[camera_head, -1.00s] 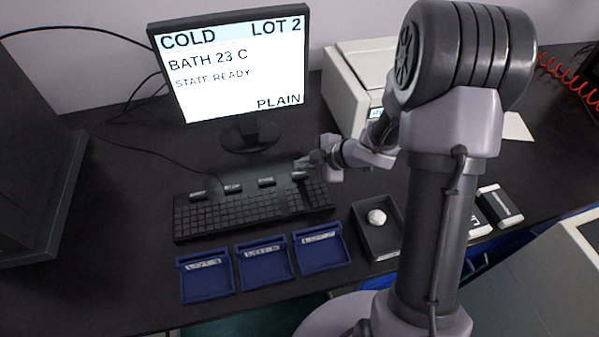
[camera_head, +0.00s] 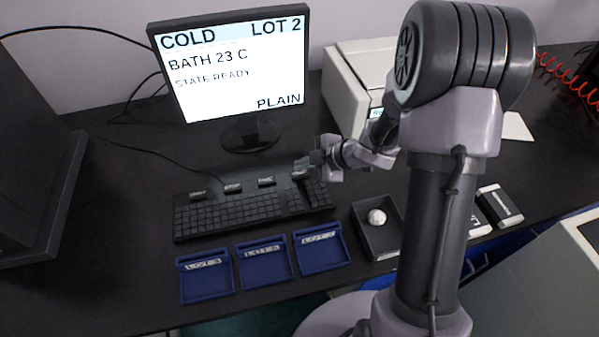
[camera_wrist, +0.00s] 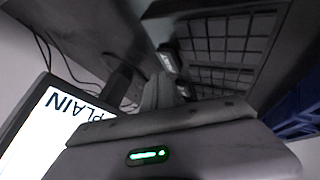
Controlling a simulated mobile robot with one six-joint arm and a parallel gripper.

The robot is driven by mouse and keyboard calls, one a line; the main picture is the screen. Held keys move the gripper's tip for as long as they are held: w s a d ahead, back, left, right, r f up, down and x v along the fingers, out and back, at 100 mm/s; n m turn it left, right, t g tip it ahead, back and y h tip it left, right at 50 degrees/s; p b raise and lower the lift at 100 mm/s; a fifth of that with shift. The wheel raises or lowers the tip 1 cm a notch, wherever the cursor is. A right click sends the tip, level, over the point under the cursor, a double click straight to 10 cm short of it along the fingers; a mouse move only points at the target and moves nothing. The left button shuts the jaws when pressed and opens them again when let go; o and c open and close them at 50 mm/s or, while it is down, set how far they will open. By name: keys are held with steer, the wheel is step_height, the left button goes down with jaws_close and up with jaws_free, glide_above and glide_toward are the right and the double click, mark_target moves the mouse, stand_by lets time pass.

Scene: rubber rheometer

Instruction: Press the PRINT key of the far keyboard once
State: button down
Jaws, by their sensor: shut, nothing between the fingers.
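The black keyboard (camera_head: 228,212) lies below the monitor, with a row of raised, labelled keys along its back edge. One label reads STOP (camera_head: 233,188); the others are too small to read surely. My gripper (camera_head: 301,174) is shut and empty, its tips pointing down at the right end of that row. It covers the rightmost raised key, so I cannot read PRINT or tell whether the tips touch it. In the wrist view the shut fingers (camera_wrist: 162,92) reach toward the keyboard (camera_wrist: 228,45), beside a raised key (camera_wrist: 168,62).
The monitor (camera_head: 235,65) shows COLD, LOT 2, BATH 23 C, STATE READY and PLAIN. Several blue trays (camera_head: 265,279) stand in front of the keyboard. A black tray (camera_head: 368,238) with a white lump (camera_head: 376,217) is at the right. A pale machine (camera_head: 350,90) stands behind my arm.

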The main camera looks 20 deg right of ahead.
mark_target(303, 174)
steer(key=shift+f, duration=0.35)
steer(key=shift+f+b, duration=0.35)
steer(key=shift+f, duration=0.1)
stand_by(0.5)
steer(key=shift+r, duration=0.15)
steer(key=shift+r+p, duration=0.75)
steer(key=shift+p, duration=0.25)
step_height(303, 174, up, 5)
steer(key=p, duration=0.5)
steer(key=shift+r, duration=0.1)
